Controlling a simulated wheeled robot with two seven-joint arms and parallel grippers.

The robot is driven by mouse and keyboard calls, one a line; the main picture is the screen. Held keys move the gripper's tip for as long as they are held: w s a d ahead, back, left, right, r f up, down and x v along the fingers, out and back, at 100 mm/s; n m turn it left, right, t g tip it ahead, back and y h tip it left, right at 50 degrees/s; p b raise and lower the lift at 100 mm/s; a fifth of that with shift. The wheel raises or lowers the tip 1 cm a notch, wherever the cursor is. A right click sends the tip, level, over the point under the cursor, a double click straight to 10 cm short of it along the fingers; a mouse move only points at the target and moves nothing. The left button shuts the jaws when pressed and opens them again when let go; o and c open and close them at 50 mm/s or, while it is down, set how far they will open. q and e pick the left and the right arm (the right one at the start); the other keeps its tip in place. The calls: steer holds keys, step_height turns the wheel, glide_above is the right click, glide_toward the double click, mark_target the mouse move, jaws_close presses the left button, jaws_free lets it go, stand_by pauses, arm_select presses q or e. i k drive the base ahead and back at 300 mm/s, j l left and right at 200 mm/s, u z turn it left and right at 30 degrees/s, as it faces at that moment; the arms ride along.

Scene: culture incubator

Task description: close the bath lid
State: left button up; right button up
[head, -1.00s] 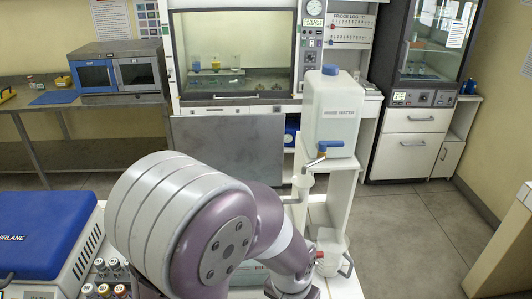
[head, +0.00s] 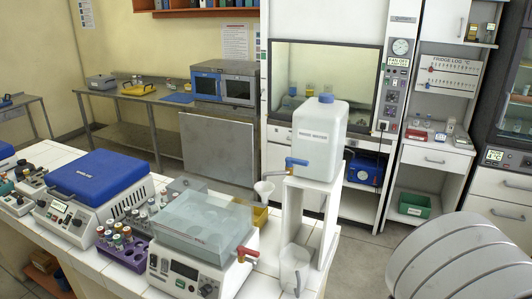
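The water bath (head: 178,277) is a white unit with a dark display and knobs on its front, standing on the white tiled bench. Its clear, blue-tinted lid (head: 205,222) lies over the top of it. I cannot tell from this angle whether the lid is fully down or slightly raised. An orange-red handle or tap (head: 247,255) sticks out at the bath's right side. Neither of my grippers is in view. A grey rounded part of my own arm fills the lower right, well apart from the bath.
A purple rack (head: 125,250) of vials and a blue-lidded device (head: 98,182) stand left of the bath. A clear jug (head: 294,270) stands close on its right. A rinse water tank (head: 320,138) with a blue tap stands on a white stand behind the jug.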

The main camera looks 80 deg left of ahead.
mark_target(215, 148)
steer(key=i+u, duration=0.25)
steer(key=u, duration=0.15)
steer(key=i+u, duration=0.35)
steer(key=i+l+u, duration=0.1)
steer(key=u, duration=0.3)
steer(key=i+l+u, duration=0.2)
steer(key=u, duration=0.2)
steer(key=i+u, duration=0.25)
steer(key=u, duration=0.2)
steer(key=i+u, duration=0.3)
steer(key=u, duration=0.15)
steer(key=i+l+u, duration=0.2)
steer(key=u, duration=0.25)
steer(key=i+l+u, duration=0.2)
steer(key=u, duration=0.3)
steer(key=i+l+u, duration=0.2)
steer(key=l+u, duration=0.25)
steer(key=i+l+u, duration=0.15)
steer(key=u, duration=0.3)
steer(key=l+u, duration=0.45)
